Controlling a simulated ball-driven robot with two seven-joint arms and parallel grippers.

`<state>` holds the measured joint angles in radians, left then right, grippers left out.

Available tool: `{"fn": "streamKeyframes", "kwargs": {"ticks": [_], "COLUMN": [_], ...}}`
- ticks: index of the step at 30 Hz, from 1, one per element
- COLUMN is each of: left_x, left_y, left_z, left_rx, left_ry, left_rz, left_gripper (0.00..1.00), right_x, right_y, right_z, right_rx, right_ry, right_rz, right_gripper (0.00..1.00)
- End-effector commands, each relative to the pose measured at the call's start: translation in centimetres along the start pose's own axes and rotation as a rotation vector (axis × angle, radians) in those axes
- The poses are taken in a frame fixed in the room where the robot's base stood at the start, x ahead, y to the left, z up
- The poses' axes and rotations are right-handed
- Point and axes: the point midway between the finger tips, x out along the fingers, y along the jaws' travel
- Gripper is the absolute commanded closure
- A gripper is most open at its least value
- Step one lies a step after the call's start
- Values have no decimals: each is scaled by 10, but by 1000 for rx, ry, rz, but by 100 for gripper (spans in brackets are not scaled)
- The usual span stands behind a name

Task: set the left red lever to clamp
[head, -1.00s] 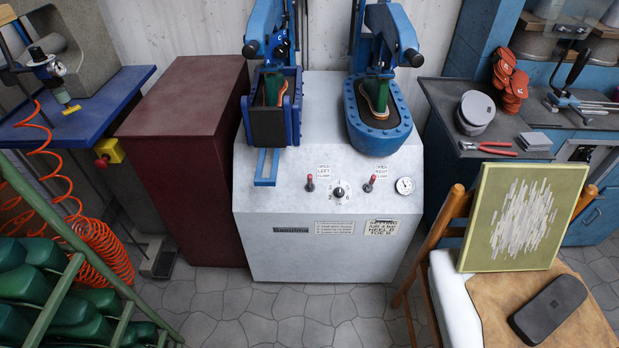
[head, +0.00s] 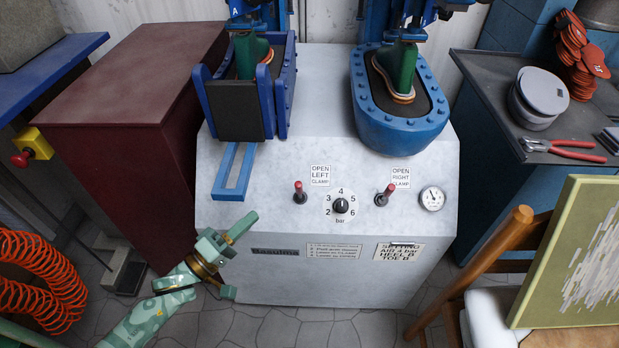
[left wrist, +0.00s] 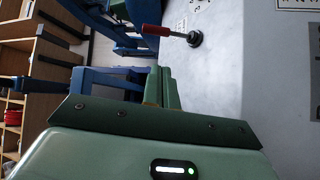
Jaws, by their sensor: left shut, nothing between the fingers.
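The left red lever (head: 299,190) stands on the sloped grey panel of the press, below the "OPEN LEFT CLAMP" label (head: 320,175). It looks nearly upright in the head view. In the left wrist view its red handle (left wrist: 156,30) sticks out leftward from a dark round base. My left gripper (head: 251,217) is in front of the panel, left of and below the lever, apart from it. Its fingers show shut and empty in the left wrist view (left wrist: 158,85). My right gripper is not in view.
The right red lever (head: 386,194) leans right, beyond the pressure dial (head: 341,205). A gauge (head: 432,198) is farther right. A blue bracket (head: 234,172) sticks out left of the left lever. A maroon cabinet (head: 130,90) stands to the left, a chair (head: 497,250) to the right.

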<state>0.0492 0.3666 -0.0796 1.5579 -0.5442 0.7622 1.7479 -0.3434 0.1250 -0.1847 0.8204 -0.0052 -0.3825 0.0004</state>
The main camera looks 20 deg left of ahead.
Motion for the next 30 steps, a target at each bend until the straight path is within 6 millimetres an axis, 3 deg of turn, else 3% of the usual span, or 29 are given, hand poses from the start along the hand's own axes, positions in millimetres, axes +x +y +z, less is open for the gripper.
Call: {"fn": "streamKeyframes", "kwargs": {"ticks": [6,17,25,30], "left_x": [7,16,63,90], "left_y": [14,13,13,15], "left_z": [-2,-1,0,1], "left_rx": [-48,-48,-48,-48], "left_ry": [-24,-22,-21,-22], "left_rz": [60,58,56,55], "left_gripper": [100,100,100,100], "right_x": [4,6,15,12], "right_y": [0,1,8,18], "right_z": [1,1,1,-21], "right_rx": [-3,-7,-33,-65], "right_ry": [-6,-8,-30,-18], "right_rz": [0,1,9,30], "right_gripper": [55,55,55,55]}}
